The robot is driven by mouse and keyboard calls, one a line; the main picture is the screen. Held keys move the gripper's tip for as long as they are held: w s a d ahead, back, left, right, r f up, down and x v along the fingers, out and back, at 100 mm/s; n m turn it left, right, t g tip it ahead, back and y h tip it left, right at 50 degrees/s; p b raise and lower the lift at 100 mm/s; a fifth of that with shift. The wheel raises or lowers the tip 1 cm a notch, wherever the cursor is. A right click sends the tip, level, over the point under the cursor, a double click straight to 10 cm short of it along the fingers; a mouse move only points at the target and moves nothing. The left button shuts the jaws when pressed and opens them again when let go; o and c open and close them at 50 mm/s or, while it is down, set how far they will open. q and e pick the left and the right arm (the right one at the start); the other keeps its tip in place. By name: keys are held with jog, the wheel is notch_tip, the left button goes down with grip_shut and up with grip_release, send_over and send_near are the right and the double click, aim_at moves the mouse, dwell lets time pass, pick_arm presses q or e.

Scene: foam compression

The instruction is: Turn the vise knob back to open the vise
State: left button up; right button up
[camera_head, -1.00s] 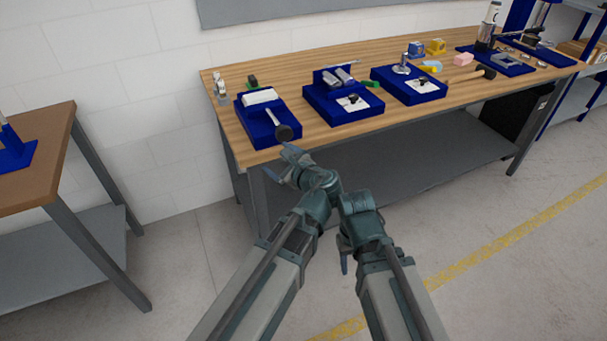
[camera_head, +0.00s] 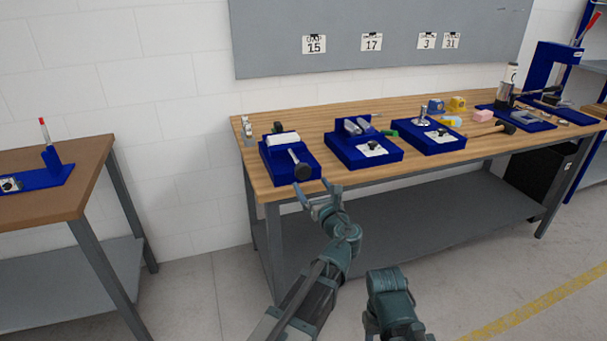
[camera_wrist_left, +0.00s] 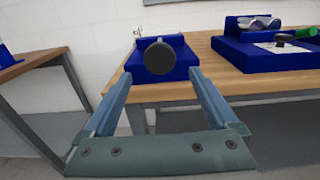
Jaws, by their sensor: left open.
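The vise is the blue block (camera_head: 273,163) at the left end of the wooden bench, with a white piece (camera_head: 283,139) on top. Its dark round knob (camera_head: 302,171) faces the bench's front edge. In the left wrist view the knob (camera_wrist_left: 159,58) sits in front of the blue vise (camera_wrist_left: 181,63). My left gripper (camera_head: 314,189) is open and empty, just in front of the knob and apart from it. In the left wrist view the knob shows beyond and between the open fingers (camera_wrist_left: 158,88). My right arm shows at the bottom of the head view, but its fingers are not visible.
To the right on the bench (camera_head: 240,131) stand two more blue fixtures (camera_head: 348,151) (camera_head: 418,143) and several small items. A second table (camera_head: 89,184) stands at the left with a gap of floor between. A grey board (camera_head: 375,35) hangs behind.

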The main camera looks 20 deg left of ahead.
aim_at(304, 174)
pick_arm(q)
jog(key=x, duration=0.8)
jog(key=shift+c, duration=0.3)
jog(key=c, duration=1.3)
jog(key=shift+n, duration=0.3)
